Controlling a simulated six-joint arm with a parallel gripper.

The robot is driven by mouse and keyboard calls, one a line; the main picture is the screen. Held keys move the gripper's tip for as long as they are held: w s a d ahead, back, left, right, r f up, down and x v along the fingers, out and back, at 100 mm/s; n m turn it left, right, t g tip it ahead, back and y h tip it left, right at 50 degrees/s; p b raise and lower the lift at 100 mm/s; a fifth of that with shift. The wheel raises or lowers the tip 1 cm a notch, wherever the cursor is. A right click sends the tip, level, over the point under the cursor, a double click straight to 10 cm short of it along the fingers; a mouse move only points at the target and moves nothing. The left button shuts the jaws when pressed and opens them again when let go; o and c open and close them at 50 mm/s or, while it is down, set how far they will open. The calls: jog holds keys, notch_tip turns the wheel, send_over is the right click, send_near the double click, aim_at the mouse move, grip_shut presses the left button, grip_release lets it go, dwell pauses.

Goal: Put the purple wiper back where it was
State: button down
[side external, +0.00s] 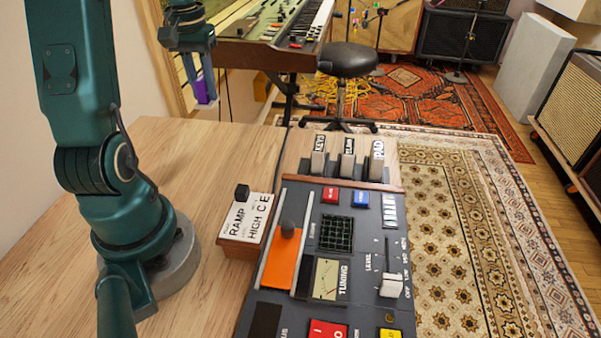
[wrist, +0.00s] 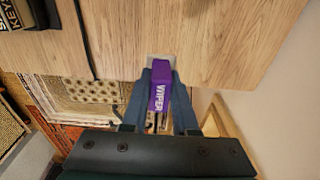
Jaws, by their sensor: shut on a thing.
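The purple wiper (wrist: 161,97), with the word WIPER in white on it, is between the two fingers of my gripper (wrist: 163,88) in the wrist view. My gripper is shut on it. A pale grey piece shows just past the fingertips, and I cannot tell whether it belongs to the wiper. In the side external view my gripper (side external: 203,74) is at the upper left, with the purple wiper (side external: 202,92) hanging below it, apart from the control desk. The lower end of the wiper is hard to make out there.
The wooden table (side external: 165,150) is bare at the left. A dark control desk (side external: 262,320) with an orange slider panel (side external: 282,262), buttons and levers stands right of it. A RAMP HIGH block (side external: 243,222) sits beside the desk. A keyboard (side external: 290,30) and a stool (side external: 347,60) stand behind.

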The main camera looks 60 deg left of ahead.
jog(key=w+d+f, duration=0.1)
jog(key=w+f, duration=0.1)
jog(key=w, duration=0.1)
jog(key=w+d+f, duration=0.2)
jog(key=w, duration=0.1)
jog(key=w+d+f, duration=0.2)
jog(key=w, duration=0.1)
jog(key=shift+d+f, duration=0.1)
jog(key=shift+f, duration=0.05)
jog(key=shift+w+f, duration=0.1)
jog(key=shift+f, duration=1.9)
jog(key=shift+f, duration=0.15)
jog(key=c, duration=0.7)
grip_release()
